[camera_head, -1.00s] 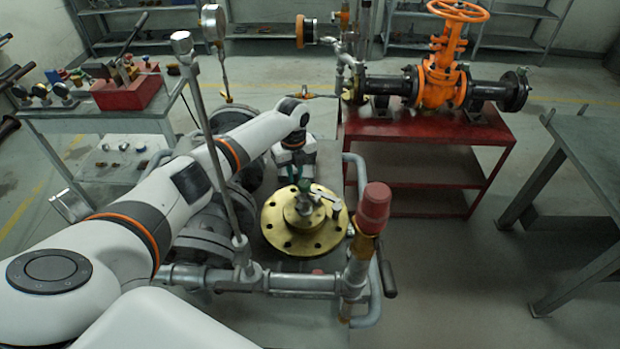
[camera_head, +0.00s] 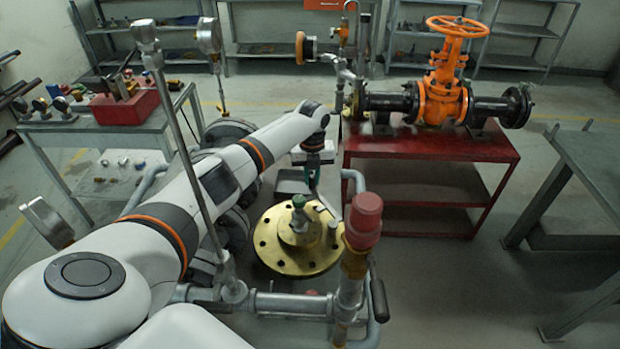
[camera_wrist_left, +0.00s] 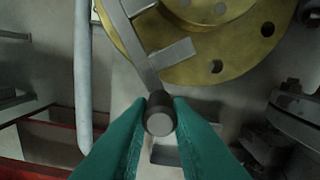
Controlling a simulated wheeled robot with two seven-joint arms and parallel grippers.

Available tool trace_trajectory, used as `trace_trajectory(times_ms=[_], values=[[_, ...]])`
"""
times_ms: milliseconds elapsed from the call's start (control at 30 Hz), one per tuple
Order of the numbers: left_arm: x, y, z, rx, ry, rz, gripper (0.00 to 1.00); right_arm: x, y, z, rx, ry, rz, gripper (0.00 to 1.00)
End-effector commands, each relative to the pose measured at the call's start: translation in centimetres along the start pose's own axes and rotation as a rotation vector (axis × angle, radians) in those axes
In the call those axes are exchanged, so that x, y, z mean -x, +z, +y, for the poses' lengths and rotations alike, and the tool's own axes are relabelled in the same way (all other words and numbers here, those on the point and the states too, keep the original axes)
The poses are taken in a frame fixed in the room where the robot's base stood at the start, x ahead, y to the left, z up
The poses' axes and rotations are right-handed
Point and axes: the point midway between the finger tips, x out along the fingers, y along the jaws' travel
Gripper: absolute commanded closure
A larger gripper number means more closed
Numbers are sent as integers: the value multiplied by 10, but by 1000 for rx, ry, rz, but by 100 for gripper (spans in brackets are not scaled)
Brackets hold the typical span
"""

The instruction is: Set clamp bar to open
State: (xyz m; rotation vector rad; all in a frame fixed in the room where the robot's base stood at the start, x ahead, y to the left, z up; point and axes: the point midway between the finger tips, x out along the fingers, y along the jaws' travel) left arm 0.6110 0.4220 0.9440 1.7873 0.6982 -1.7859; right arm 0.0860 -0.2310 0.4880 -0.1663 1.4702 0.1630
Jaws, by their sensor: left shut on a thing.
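The clamp bar (camera_wrist_left: 137,50) is a flat grey bar with a short side plate, lying across the edge of a round brass flange (camera_head: 298,262). A dark round knob with a grey face (camera_wrist_left: 159,120) is at its near end in the left wrist view. My left gripper (camera_wrist_left: 160,108), with green fingers, is shut on this knob. In the head view my left gripper (camera_head: 314,184) is just beyond the flange's far edge, and the thin bar (camera_head: 327,206) runs from it toward the flange's right side. The fingertips are small there. My right gripper is not in view.
A red-topped pipe post (camera_head: 364,222) stands close right of the flange. A tall grey lever (camera_head: 185,150) rises at its left. An orange valve (camera_head: 443,88) sits on a red table (camera_head: 430,146) behind. Floor at the right is open before a grey table (camera_head: 590,165).

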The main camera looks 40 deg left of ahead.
Motion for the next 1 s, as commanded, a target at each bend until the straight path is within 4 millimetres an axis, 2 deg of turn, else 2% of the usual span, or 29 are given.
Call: trace_trajectory(times_ms=[300, 333, 433, 767, 867, 1000], values=[[0, 1, 2, 0, 2, -1, 100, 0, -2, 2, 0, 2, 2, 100], [0, 1, 2, 0, 2, -1, 77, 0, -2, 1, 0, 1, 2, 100], [0, 1, 1, 0, 2, -1, 61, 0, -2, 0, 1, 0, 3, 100], [2, 0, 1, 0, 1, -1, 60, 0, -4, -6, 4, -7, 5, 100], [11, 0, 1, -1, 3, 1, 60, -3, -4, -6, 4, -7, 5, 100], [36, -1, 2, -1, 5, 3, 60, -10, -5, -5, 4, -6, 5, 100]])
